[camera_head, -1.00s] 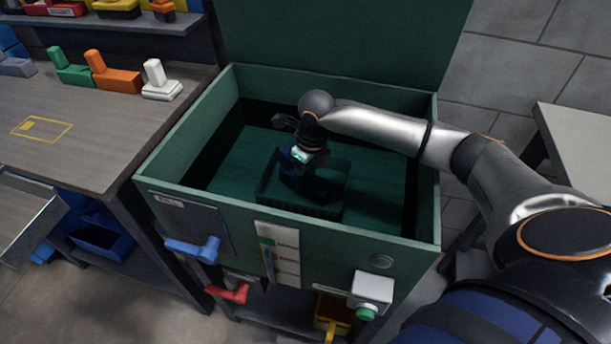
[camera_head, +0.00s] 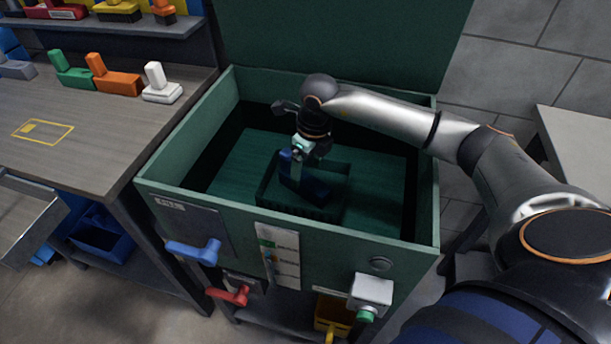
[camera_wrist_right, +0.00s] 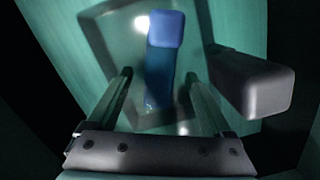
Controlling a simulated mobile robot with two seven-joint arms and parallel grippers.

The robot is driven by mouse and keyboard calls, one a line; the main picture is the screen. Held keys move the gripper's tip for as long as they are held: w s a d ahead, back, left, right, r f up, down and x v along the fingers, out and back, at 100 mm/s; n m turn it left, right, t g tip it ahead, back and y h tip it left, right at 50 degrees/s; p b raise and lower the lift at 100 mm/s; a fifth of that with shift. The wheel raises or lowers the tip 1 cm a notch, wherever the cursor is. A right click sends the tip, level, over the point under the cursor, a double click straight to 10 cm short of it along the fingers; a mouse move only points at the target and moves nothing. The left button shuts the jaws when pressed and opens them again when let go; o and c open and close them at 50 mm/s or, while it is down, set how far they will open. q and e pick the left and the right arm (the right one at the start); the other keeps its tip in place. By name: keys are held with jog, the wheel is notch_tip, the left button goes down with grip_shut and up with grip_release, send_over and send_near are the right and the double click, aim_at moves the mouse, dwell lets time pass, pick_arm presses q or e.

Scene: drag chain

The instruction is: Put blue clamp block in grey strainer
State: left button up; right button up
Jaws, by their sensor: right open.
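The blue clamp block (camera_head: 306,187) lies inside the strainer (camera_head: 290,208), a shallow open tray that looks dark green-grey in this light. The strainer sits on the floor of the open green box. In the right wrist view the block (camera_wrist_right: 162,65) shows lengthwise within the tray's rim (camera_wrist_right: 103,60). My right gripper (camera_head: 300,155) points down just above the block's upright end. In the wrist view its two fingers (camera_wrist_right: 159,78) are open on either side of the block, with gaps to it. My left gripper is not in view.
Green walls of the box (camera_head: 180,134) surround the strainer, and a raised lid (camera_head: 340,40) stands behind. A workbench (camera_head: 85,135) at left holds green, orange and white blocks. Blue and red levers stick out at the box front. The box floor left of the strainer is free.

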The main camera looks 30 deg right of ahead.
aim_at(310, 182)
notch_tip(310, 182, up, 8)
jog(key=s, duration=0.1)
jog(key=shift+d, duration=0.2)
dwell(0.4)
